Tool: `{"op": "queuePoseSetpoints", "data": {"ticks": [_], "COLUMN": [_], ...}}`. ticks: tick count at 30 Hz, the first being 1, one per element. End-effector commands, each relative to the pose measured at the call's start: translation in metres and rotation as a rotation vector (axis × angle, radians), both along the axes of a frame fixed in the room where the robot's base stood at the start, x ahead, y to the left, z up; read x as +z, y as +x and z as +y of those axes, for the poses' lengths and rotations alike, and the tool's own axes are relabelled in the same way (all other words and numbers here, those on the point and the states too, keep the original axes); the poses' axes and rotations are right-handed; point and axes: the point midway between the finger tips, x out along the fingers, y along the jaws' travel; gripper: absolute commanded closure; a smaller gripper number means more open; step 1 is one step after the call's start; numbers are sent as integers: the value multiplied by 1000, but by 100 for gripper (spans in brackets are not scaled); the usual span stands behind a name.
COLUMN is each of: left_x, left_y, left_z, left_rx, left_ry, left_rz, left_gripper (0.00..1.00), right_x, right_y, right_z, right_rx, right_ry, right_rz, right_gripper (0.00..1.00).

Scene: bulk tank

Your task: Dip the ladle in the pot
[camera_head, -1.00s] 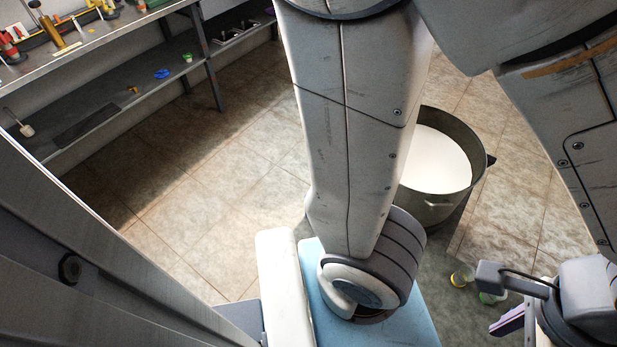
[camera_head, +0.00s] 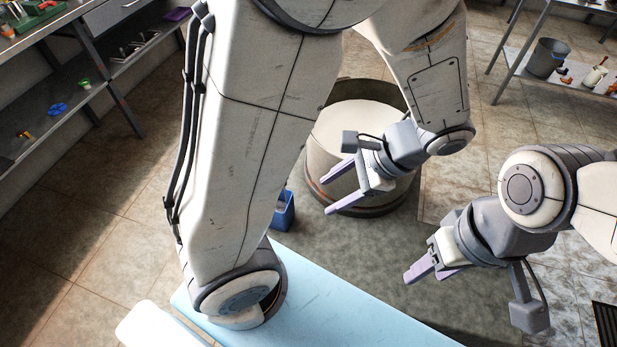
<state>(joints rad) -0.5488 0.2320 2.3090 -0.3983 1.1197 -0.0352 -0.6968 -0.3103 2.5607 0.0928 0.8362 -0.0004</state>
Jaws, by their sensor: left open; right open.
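The large metal pot (camera_head: 318,166), full of white liquid, stands on the floor at upper middle of the head view. My arm links cover part of it. My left gripper (camera_head: 335,190) is open and empty, overlapping the pot's front side in the picture; whether it touches the pot I cannot tell. My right gripper (camera_head: 421,275) is open and empty, lower and to the right of the pot, in front of bare floor. I cannot make out a ladle in this view.
A blue container (camera_head: 284,212) stands left of the pot, partly hidden by my arm. Shelving with small items (camera_head: 60,110) lines the left side. A metal rack (camera_head: 520,68) at the upper right holds a grey bucket (camera_head: 547,57). Tiled floor is open around the pot.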

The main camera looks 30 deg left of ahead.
Motion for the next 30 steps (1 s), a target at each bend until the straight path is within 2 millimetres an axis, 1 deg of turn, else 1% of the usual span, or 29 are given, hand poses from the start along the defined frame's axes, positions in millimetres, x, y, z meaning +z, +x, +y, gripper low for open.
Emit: {"op": "queuePoseSetpoints", "data": {"ticks": [1,2,3,5,6,8,9,12,15,18,20,23,26,30], "left_x": [-45,-58,-75,-102,-121,-147,-164,-202,-230,-246,-251,-253,-252,-252], "left_y": [14,23,34,52,64,80,90,111,125,133,136,138,137,135], "left_z": [19,30,44,64,77,96,107,129,144,153,156,162,173,198], "left_rx": [-32,-56,-87,-136,-171,-223,-256,-335,-397,-437,-452,-460,-459,-457], "left_ry": [105,164,241,354,426,526,587,716,807,862,880,891,891,889], "left_rz": [65,96,138,202,246,307,345,422,477,508,518,523,524,526], "left_gripper": [38,38,38,38,38,38,38,38,38,38,38,38,38,38], "right_x": [-35,-45,-58,-77,-89,-107,-117,-138,-152,-160,-161,-162,-162,-164], "right_y": [0,0,0,0,0,0,0,0,0,0,0,0,0,0], "right_z": [0,0,0,0,0,0,0,0,0,0,0,0,0,0], "right_rx": [0,0,0,0,0,0,0,0,0,0,0,0,0,0], "right_ry": [0,0,0,0,0,0,0,0,1,1,1,1,1,1], "right_rz": [0,0,0,0,0,0,0,0,-1,-1,-1,-1,-1,-1], "right_gripper": [50,50,50,50,50,50,50,50,50,50,50,50,50,50]}}
